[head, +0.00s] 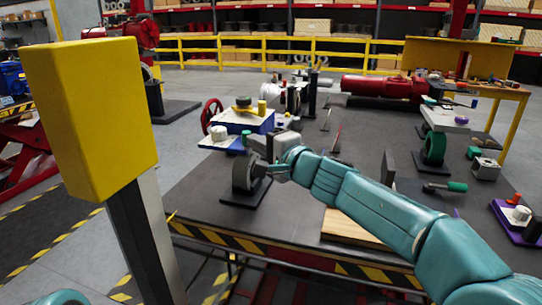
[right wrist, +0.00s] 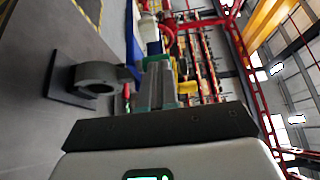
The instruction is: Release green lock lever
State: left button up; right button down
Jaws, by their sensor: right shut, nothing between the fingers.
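My right gripper (head: 264,169) reaches in from the right and is shut and empty, just right of a dark grey ring (head: 243,174) on a black plate. The ring also shows in the right wrist view (right wrist: 97,77), left of my closed fingers (right wrist: 160,84) and apart from them. A lever with a green handle (head: 455,186) lies on a dark base at the right of the table, well away from the gripper. I cannot tell whether it is the lock lever. A small green part (head: 246,139) shows by a blue-and-white fixture. My left gripper is not in view.
A yellow box on a post (head: 95,115) stands close at the left. A blue box with a white top (head: 243,121) and a red handwheel (head: 212,114) stand behind the gripper. A wooden board (head: 350,230) lies under my right arm. The table's left front is clear.

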aim_at(240, 144)
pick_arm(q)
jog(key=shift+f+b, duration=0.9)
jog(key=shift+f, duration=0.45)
pick_arm(e)
jog(key=shift+s+a, duration=0.2)
jog(key=shift+a, duration=1.75)
